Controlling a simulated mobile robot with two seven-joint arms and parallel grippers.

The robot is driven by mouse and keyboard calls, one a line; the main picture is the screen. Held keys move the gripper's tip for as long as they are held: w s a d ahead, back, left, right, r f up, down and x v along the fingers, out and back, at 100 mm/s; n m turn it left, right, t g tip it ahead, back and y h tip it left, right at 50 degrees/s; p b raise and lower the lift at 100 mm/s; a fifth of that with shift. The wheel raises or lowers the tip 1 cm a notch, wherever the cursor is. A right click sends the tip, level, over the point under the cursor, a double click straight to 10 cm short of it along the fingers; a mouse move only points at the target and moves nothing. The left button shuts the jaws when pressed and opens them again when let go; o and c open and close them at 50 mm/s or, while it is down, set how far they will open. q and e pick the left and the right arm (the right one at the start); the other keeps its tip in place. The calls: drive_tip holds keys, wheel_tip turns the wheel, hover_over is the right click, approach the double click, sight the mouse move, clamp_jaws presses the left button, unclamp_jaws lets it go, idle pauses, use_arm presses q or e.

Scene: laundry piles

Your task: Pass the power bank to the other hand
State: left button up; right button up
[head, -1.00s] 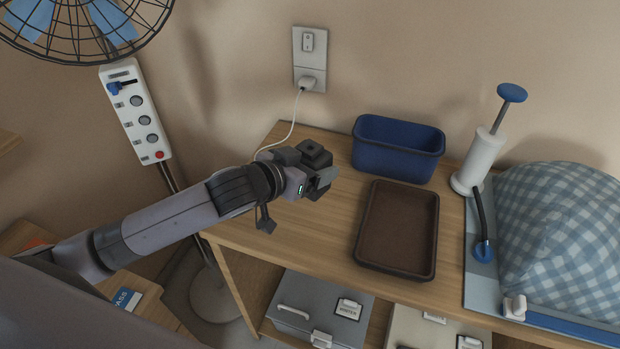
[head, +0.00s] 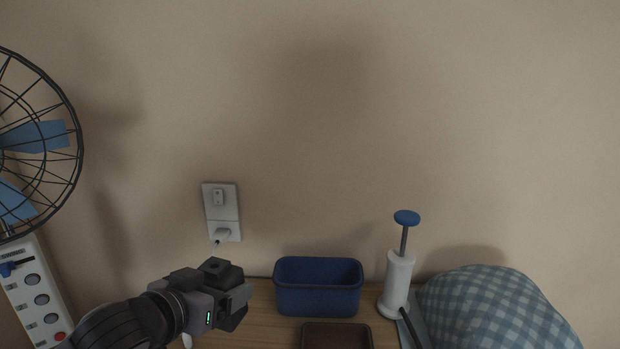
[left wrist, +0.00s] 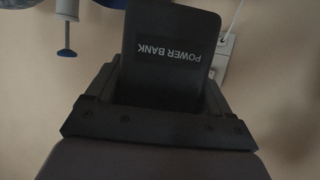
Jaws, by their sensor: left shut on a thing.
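The power bank (left wrist: 168,52) is a dark flat block with "POWER BANK" printed on it, upside down in the left wrist view. It sits between the fingers of my left gripper (left wrist: 165,95), which is shut on it. In the head view my left gripper (head: 236,292) is at the lower left, in front of the wall and left of the blue bin. The power bank is hard to tell apart from the dark gripper there. My right gripper is not in view.
A blue bin (head: 318,302) and a brown tray (head: 336,327) are on the wooden table (head: 265,312). A white pump with a blue knob (head: 398,280) and a blue checked bundle (head: 490,312) are to the right. A wall outlet (head: 221,211) and a fan (head: 38,150) are left.

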use_arm(q)
drive_tip(key=s+a+f+n+t+y, duration=0.1)
drive_tip(key=s+a+f+n+y, duration=0.2)
drive_tip(key=s, duration=0.6)
drive_tip(key=shift+s+a+f+n+y, duration=0.35)
drive_tip(key=shift+a+f+y, duration=0.6)
drive_tip(key=shift+f, duration=0.95)
drive_tip(key=shift+a+h, duration=0.1)
drive_tip(key=shift+h, duration=0.15)
